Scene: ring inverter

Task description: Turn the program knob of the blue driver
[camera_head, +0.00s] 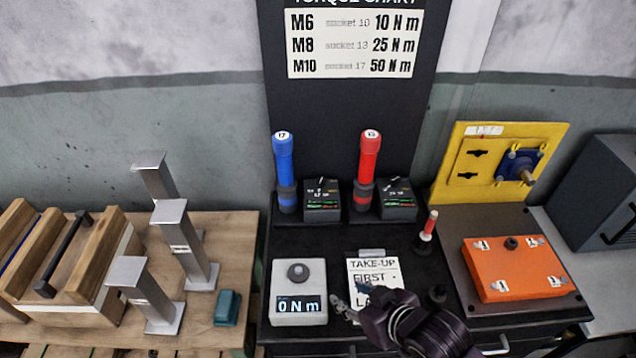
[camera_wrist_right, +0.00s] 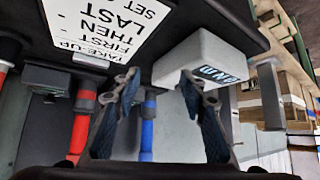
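The blue driver (camera_head: 284,170) stands upright in the black rack, with a "17" on its cap. A small black box (camera_head: 322,200) with a dial and a green-lit strip stands just right of it; the dial is too small to read surely. My right gripper (camera_head: 350,299) is open and empty, in front of the rack and low over the white card. In the right wrist view its two fingers (camera_wrist_right: 160,85) are apart with nothing between them. The blue driver (camera_wrist_right: 147,130) shows there behind the fingers. My left gripper is not in view.
The red driver (camera_head: 368,160) and its box (camera_head: 397,199) stand right of the blue one. A grey tester (camera_head: 299,317) reading "0 N m" and a white card (camera_head: 362,272) lie before the rack. An orange cover (camera_head: 514,266) is at right, metal posts (camera_head: 185,245) at left.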

